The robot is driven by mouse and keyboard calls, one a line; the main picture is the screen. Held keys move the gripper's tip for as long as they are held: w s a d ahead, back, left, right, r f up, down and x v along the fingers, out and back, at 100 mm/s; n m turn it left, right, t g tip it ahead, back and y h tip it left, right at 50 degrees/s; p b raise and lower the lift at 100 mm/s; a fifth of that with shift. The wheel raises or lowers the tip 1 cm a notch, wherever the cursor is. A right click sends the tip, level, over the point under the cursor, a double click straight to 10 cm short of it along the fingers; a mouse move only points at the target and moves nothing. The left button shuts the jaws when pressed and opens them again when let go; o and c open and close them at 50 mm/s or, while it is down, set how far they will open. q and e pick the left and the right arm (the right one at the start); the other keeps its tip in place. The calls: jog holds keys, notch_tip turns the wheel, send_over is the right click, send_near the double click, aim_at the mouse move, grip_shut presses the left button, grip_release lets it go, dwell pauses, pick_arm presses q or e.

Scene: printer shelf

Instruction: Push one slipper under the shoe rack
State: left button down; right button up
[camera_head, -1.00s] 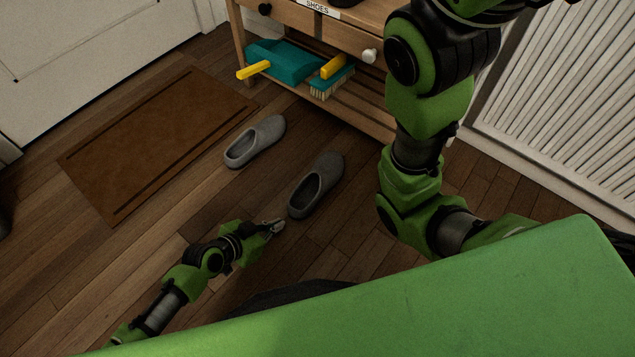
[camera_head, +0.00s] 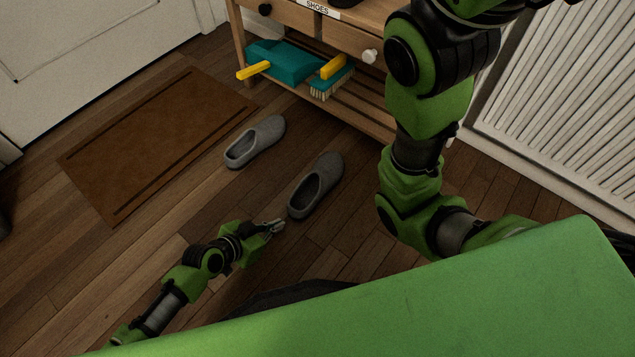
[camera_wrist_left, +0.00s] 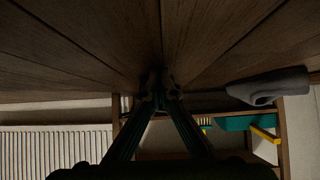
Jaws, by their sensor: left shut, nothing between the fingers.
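Two grey slippers lie on the wooden floor in front of the shoe rack (camera_head: 362,122). The nearer slipper (camera_head: 328,178) is on the right, its open heel end toward me. The farther slipper (camera_head: 264,136) is to its left, beside the doormat. My left gripper (camera_head: 280,226) is shut and empty, low by the floor, just short of the nearer slipper's heel; I cannot tell whether they touch. In the left wrist view its fingertips (camera_wrist_left: 164,82) meet at the centre, and one slipper (camera_wrist_left: 268,87) shows at the right. My right gripper is out of view.
A teal dustpan (camera_head: 285,62) and a brush (camera_head: 332,80) with yellow handles lie on the rack's low shelf. A brown doormat (camera_head: 155,140) lies at the left by a white door (camera_head: 90,55). A white slatted panel (camera_head: 560,90) stands at the right.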

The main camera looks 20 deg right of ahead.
aim_at(314, 189)
pick_arm(q)
jog(key=shift+w+d+b, duration=0.25)
jog(key=shift+w+d, duration=0.45)
jog(key=shift+d, duration=0.25)
jog(key=shift+w+d+b, duration=0.3)
jog(key=shift+w+d, duration=0.4)
jog(key=shift+d, duration=0.25)
jog(key=shift+w+d+b, duration=0.25)
jog(key=shift+w+d, duration=0.45)
jog(key=shift+d, duration=0.25)
jog(key=shift+w+d+b, duration=0.5)
jog(key=shift+w+d, duration=0.15)
jog(key=shift+d, duration=0.3)
jog(key=shift+w+d+b, duration=0.45)
jog(key=shift+w+d, duration=0.25)
jog(key=shift+d, duration=0.25)
jog(key=shift+w+d+b, duration=0.5)
jog(key=shift+w+d, duration=0.15)
jog(key=shift+d, duration=0.3)
